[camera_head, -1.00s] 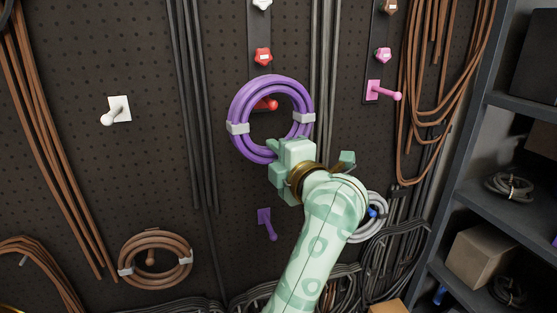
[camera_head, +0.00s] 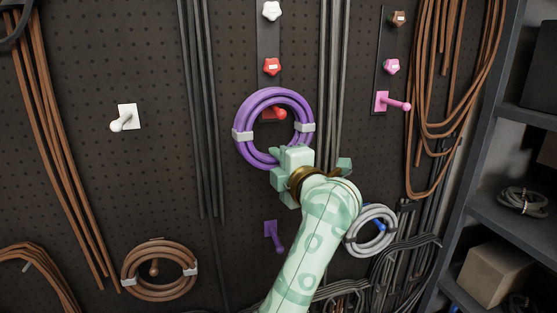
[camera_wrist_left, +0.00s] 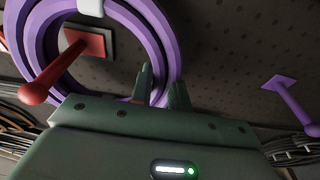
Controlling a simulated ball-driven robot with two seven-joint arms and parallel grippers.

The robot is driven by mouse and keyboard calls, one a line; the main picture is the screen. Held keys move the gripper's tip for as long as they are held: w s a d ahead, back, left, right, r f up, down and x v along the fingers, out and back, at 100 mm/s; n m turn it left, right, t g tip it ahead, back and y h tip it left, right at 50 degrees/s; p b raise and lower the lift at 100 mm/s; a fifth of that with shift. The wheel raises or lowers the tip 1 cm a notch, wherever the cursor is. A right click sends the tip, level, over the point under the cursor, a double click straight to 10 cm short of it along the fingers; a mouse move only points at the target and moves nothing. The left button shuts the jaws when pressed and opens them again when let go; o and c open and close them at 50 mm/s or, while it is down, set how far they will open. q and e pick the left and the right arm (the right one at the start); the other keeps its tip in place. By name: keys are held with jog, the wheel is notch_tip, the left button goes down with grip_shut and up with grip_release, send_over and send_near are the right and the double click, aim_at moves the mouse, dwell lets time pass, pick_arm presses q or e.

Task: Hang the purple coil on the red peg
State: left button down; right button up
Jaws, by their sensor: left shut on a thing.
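The purple coil (camera_head: 244,148) is a ring with two pale bands, held upright in front of the pegboard. My left gripper (camera_head: 292,160) is shut on its bottom edge; its fingers (camera_wrist_left: 160,88) also show in the left wrist view. The red peg (camera_head: 279,114) shows inside the coil's opening, in the upper middle. In the left wrist view the red peg (camera_wrist_left: 57,70) stands inside the ring, and its ball tip is in front of the coil's strands (camera_wrist_left: 150,28). The coil seems to be around the peg. My right gripper is not in view.
A purple peg (camera_head: 273,236) is below the coil. A pink peg (camera_head: 397,104) is to the right, a white peg (camera_head: 124,118) to the left. A brown coil (camera_head: 128,283) and a grey coil (camera_head: 351,236) hang lower. Shelves (camera_head: 520,150) stand at right.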

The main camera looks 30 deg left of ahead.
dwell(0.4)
pick_arm(q)
jog(key=c, duration=0.9)
grip_release()
jog(key=shift+c, duration=0.2)
